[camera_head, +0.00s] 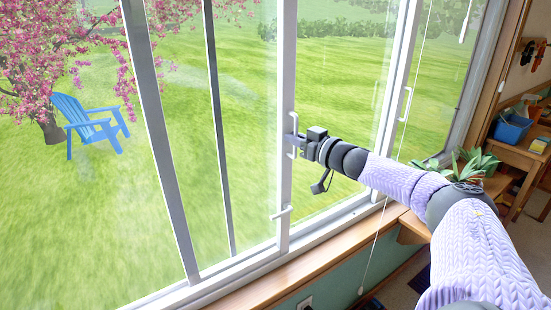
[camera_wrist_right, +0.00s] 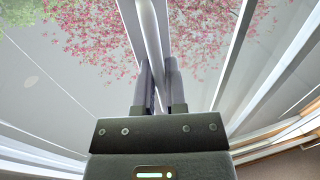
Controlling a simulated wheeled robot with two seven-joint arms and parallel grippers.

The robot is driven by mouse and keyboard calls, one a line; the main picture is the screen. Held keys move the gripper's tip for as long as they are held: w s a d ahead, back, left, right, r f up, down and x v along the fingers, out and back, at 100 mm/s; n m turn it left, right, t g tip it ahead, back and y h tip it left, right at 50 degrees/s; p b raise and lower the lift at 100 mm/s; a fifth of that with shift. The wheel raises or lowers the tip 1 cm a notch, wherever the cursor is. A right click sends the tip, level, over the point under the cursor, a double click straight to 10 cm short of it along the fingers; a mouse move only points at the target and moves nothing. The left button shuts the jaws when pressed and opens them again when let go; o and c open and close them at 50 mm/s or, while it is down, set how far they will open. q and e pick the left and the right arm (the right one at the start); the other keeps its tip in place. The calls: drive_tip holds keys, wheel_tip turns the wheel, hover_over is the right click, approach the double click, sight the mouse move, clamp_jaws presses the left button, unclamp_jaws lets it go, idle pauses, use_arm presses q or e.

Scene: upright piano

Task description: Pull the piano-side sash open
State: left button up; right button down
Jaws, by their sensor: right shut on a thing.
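A white-framed sliding window fills the head view. My right gripper (camera_head: 292,140) is shut on the upright white handle (camera_head: 291,155) of a sash stile (camera_head: 285,80) near the middle. In the right wrist view, the two dark fingers of my right gripper (camera_wrist_right: 159,88) stand on either side of a pale upright bar (camera_wrist_right: 152,40). The fingers hide most of the handle's middle. A small white latch (camera_head: 282,212) sticks out lower on the same stile. A second white handle (camera_head: 405,105) is on the stile further right. My left gripper is not in view.
A wooden sill (camera_head: 300,276) runs below the window. A thin white cord hangs before the glass. A blue chair (camera_head: 90,122) stands on the lawn outside.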

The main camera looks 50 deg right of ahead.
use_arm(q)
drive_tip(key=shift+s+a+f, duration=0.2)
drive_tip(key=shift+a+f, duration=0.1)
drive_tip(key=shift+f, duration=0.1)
use_arm(e)
drive_tip(key=shift+s+d, duration=0.15)
drive_tip(key=shift+d, duration=0.35)
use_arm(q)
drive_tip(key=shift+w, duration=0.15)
use_arm(e)
drive_tip(key=c, duration=1)
unclamp_jaws()
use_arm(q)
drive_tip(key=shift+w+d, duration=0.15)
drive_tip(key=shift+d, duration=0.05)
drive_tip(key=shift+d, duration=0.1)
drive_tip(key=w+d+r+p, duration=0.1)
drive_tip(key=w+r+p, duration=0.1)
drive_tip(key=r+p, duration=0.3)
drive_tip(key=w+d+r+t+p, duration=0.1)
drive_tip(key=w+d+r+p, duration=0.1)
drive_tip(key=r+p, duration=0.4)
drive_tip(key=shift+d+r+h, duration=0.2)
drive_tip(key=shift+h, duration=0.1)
use_arm(e)
drive_tip(key=s, duration=1)
drive_tip(key=shift+a+f, duration=0.1)
drive_tip(key=shift+a, duration=0.15)
